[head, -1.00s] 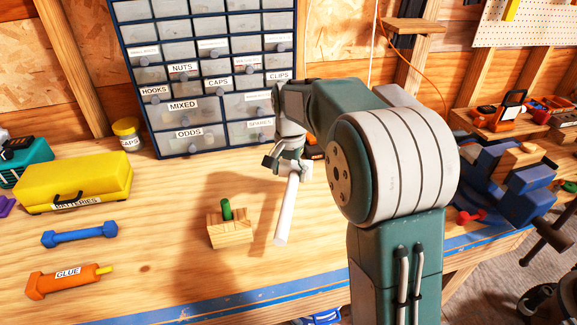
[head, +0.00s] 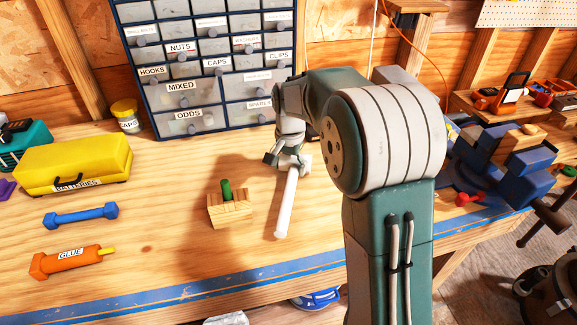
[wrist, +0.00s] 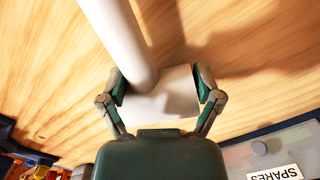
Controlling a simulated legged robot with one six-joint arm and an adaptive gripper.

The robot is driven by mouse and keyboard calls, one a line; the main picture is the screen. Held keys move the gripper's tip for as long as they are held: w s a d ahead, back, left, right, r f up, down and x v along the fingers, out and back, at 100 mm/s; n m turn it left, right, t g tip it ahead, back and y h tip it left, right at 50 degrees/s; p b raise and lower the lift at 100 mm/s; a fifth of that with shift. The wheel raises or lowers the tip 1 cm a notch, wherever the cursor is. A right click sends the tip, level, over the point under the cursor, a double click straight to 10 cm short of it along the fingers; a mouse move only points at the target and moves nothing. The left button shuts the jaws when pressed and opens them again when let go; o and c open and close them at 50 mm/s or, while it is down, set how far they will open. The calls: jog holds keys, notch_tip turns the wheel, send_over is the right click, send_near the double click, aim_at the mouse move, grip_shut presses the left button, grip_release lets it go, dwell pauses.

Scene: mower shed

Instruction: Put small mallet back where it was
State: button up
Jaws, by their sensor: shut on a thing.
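The small mallet is all white, with a round handle (head: 287,205) and a blocky head (wrist: 170,97). My gripper (wrist: 162,86) is shut on the mallet's head, one finger at each side of it, in the wrist view. In the head view my gripper (head: 287,160) is over the bench in front of the drawer cabinet, and the handle slants down toward the bench's front edge. The handle's end is just right of a wooden block (head: 230,208) with a green peg. I cannot tell whether the mallet touches the bench.
The labelled drawer cabinet (head: 155,98) stands behind my gripper. A yellow batteries case (head: 75,163), a blue dumbbell-shaped thing (head: 80,216) and an orange glue tube (head: 65,262) lie at the left. A blue vise (head: 505,165) is at the right. Bare bench lies left of the wooden block.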

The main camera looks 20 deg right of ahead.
jog(key=shift+f, duration=0.45)
jog(key=o, duration=1.1)
jog(key=r, duration=1.1)
jog(key=shift+w+d+r, duration=0.1)
jog(key=shift+w+r, duration=0.15)
jog(key=shift+w, duration=0.05)
jog(key=s+r+n+t, duration=0.3)
jog(key=s+r+n, duration=0.15)
jog(key=s, duration=0.95)
jog(key=s+f+n+t, duration=0.3)
jog(key=s, duration=1.1)
jog(key=shift+s+f, duration=0.2)
jog(key=shift+f, duration=0.15)
